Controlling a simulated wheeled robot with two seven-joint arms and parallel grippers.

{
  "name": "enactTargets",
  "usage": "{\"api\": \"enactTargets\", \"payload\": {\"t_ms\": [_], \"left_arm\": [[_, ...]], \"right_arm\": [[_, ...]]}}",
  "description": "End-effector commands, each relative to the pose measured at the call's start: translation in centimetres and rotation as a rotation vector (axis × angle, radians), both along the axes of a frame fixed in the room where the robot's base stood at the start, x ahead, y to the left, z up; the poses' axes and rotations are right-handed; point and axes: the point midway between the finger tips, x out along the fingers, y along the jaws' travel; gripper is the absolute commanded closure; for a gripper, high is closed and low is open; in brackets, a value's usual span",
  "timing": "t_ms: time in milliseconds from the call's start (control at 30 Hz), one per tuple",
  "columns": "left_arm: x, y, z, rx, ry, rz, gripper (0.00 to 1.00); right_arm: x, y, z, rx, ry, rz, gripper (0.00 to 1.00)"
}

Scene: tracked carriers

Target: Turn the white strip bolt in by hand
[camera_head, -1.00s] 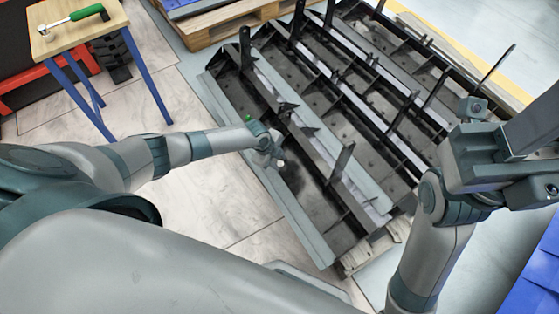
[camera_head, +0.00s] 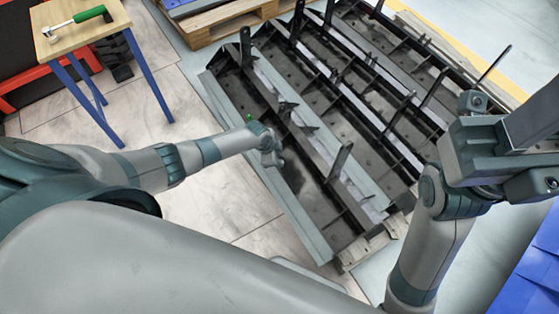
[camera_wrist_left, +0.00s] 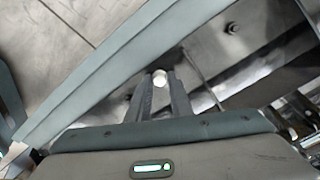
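My left gripper (camera_head: 272,158) reaches down to the near long grey strip of the black carrier (camera_head: 228,95). In the left wrist view its two fingers (camera_wrist_left: 160,84) stand close together with the round white strip bolt (camera_wrist_left: 160,77) between their tips, and they look shut on it. In the head view I cannot make the bolt out at the gripper. The grey strip (camera_wrist_left: 105,72) runs diagonally beside the fingers.
A small table (camera_head: 75,38) with a green-handled tool (camera_head: 90,15) stands at the top left. A wooden pallet (camera_head: 215,27) lies behind. Upright black posts (camera_head: 339,160) rise from the carrier. A blue object (camera_head: 530,270) is at the lower right. Floor left of the carrier is clear.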

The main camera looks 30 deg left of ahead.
Motion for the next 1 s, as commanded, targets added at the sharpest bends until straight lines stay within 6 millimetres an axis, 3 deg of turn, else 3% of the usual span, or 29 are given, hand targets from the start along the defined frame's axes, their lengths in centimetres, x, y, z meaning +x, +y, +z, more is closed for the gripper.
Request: {"api": "enactTargets", "payload": {"t_ms": [67, 367, 800, 1000], "left_arm": [[0.0, 0.0, 0.0, 0.0, 0.0, 0.0, 1.0], [0.1, 0.1, -0.2, 0.022, -0.015, -0.073, 1.0], [0.1, 0.1, -0.3, 0.194, -0.125, -0.658, 1.0], [0.1, 0.0, 0.0, 0.235, -0.151, -0.803, 1.0]], "right_arm": [[0.0, 0.0, 0.0, 0.0, 0.0, 0.0, 0.69], [0.0, 0.0, -0.8, 0.0, 0.0, 0.0, 0.69], [0.0, 0.0, -5.1, 0.0, 0.0, 0.0, 0.69], [0.0, 0.0, -5.6, 0.0, 0.0, 0.0, 0.69]]}}
